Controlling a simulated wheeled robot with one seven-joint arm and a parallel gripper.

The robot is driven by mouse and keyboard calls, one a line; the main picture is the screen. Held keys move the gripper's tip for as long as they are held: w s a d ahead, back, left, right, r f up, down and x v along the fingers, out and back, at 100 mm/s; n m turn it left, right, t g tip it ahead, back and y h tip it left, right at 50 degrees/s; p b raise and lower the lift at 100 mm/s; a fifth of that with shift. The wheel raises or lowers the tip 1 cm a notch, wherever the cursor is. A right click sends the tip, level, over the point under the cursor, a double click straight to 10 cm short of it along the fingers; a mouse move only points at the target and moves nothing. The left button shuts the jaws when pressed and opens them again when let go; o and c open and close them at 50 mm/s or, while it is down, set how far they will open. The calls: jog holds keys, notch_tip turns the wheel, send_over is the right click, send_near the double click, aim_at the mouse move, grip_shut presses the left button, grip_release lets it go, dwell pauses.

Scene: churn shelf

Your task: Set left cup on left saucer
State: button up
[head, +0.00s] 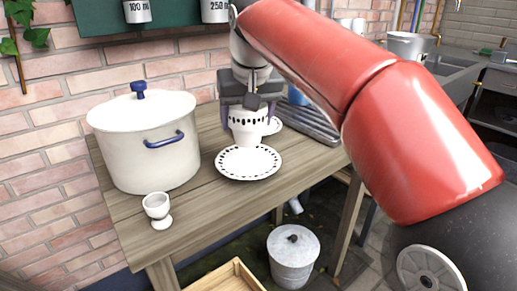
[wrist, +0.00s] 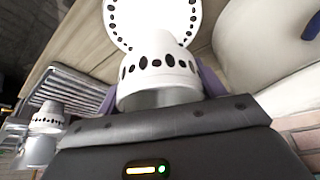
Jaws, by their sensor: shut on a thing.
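My gripper (head: 249,118) is shut on a white cup (head: 248,130) with a band of dark oval spots; the cup also shows between the fingers in the wrist view (wrist: 158,70). The cup looks upright in the head view. A white saucer (head: 248,164) with a dark dotted rim lies on the wooden table, and it shows at the top of the wrist view (wrist: 152,18). The cup's foot overlaps the saucer's back part in the head view; I cannot tell whether they touch. A second white saucer-like piece (head: 273,126) is partly hidden behind the held cup.
A large white lidded pot (head: 150,150) stands left of the saucer on the table (head: 190,215). A small white egg cup (head: 157,208) stands near the front edge. A dark ribbed rack (head: 310,122) lies at the right. Another spotted white cup (wrist: 47,118) shows at the wrist view's left.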

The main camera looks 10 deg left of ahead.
aim_at(247, 138)
jog(key=shift+w+a+f, duration=0.15)
jog(key=shift+w+f, duration=0.05)
jog(key=shift+f, duration=0.5)
notch_tip(247, 138, down, 4)
jog(key=b, duration=0.4)
jog(key=shift+r, duration=0.15)
jog(key=o, duration=1)
